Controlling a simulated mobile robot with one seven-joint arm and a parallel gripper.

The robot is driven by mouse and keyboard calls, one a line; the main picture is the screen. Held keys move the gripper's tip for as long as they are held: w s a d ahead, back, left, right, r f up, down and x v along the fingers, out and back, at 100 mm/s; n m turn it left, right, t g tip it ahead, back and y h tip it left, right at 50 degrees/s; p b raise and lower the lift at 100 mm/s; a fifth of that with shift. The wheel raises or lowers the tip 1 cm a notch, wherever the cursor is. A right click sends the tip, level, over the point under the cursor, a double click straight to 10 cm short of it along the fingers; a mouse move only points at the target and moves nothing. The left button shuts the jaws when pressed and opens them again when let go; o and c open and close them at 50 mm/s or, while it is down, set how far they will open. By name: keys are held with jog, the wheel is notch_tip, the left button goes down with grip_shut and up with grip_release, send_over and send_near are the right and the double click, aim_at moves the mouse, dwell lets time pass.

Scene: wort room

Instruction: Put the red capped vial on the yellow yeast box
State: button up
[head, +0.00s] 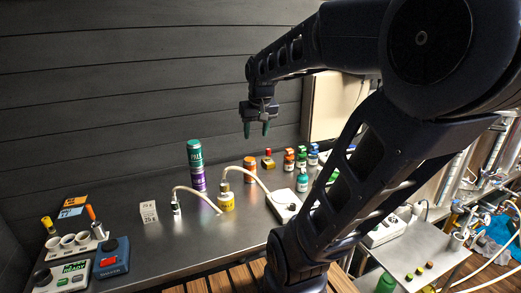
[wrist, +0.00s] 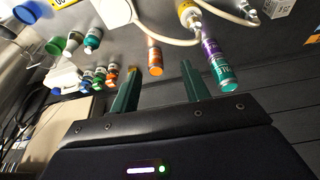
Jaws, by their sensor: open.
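My gripper (head: 257,129) is open and empty, pointing down well above the bench, with green fingertips. Its two green fingers also show in the wrist view (wrist: 158,88), apart with nothing between them. Below it in the head view, a small yellow box (head: 268,164) stands toward the back of the bench. A small red-topped item (head: 267,153) appears directly above the box and looks to rest on it; it is too small to make out fully. In the wrist view a yellow patch (wrist: 133,71) shows beside the left finger, partly hidden by it.
An orange jar (head: 250,169) stands left of the box, and several small coloured bottles (head: 289,160) stand right of it. A green can is stacked on a purple can (head: 198,180). A yellow-based bottle (head: 226,200) has a hose.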

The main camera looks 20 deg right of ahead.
jog(key=s+a+f+t, duration=0.1)
jog(key=s+a+f, duration=0.1)
jog(key=s, duration=0.6)
jog(key=shift+s+f, duration=0.25)
jog(key=shift+s, duration=0.1)
dwell(0.8)
